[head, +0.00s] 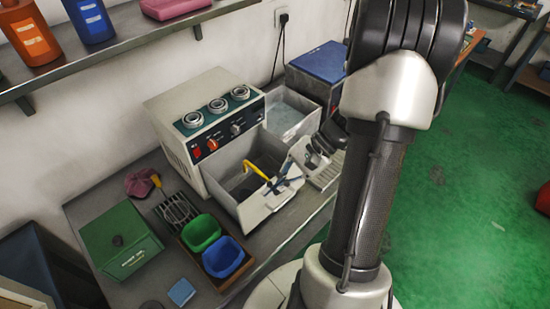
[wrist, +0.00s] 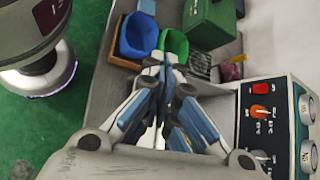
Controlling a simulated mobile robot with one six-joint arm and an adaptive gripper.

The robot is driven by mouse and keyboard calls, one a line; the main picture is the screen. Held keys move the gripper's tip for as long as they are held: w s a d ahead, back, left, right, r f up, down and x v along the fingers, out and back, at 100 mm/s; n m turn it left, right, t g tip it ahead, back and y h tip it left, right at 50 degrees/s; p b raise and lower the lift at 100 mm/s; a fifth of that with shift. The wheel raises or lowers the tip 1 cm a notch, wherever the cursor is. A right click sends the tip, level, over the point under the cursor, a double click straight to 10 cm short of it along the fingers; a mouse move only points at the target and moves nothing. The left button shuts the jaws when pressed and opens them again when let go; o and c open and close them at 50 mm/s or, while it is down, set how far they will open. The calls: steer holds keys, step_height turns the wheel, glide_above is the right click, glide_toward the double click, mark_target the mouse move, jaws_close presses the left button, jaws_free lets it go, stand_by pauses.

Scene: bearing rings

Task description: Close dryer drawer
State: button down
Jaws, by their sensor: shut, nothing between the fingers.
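The dryer is a cream machine (head: 178,145) with three round gauges, a red switch and knobs. Its control panel also shows at the right of the wrist view (wrist: 268,128). Its drawer (head: 257,209) stands pulled out below the panel, its grey inside visible, with a yellow bent handle-like part (head: 256,168) over it. My gripper (head: 284,183) is at the drawer's front right end; I cannot tell whether it touches. In the wrist view my gripper (wrist: 167,68) has its blue-edged fingers together with nothing between them. They hide most of the drawer there.
A green bin (head: 201,233) and a blue bin (head: 225,258) sit in a wooden tray in front of the dryer. A green box (head: 120,241) is at the left. A grey water basin (head: 292,112) and a blue-topped machine (head: 319,64) stand at the right. Green floor is open beyond.

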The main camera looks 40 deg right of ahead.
steer(key=s+d+f+m+t+h+p, duration=0.1)
steer(key=s+d+f+m+t+h, duration=0.35)
steer(key=d+f+m+t, duration=0.45)
steer(key=s+d+f+m+t+h, duration=0.4)
steer(key=s+d+f+m+t, duration=0.2)
steer(key=f+m, duration=0.4)
steer(key=w, duration=0.9)
steer(key=w+b, duration=0.1)
steer(key=w, duration=0.4)
steer(key=shift+w+a+f, duration=0.15)
steer(key=shift+w+a, duration=0.05)
steer(key=shift+a, duration=0.2)
steer(key=shift+d, duration=0.1)
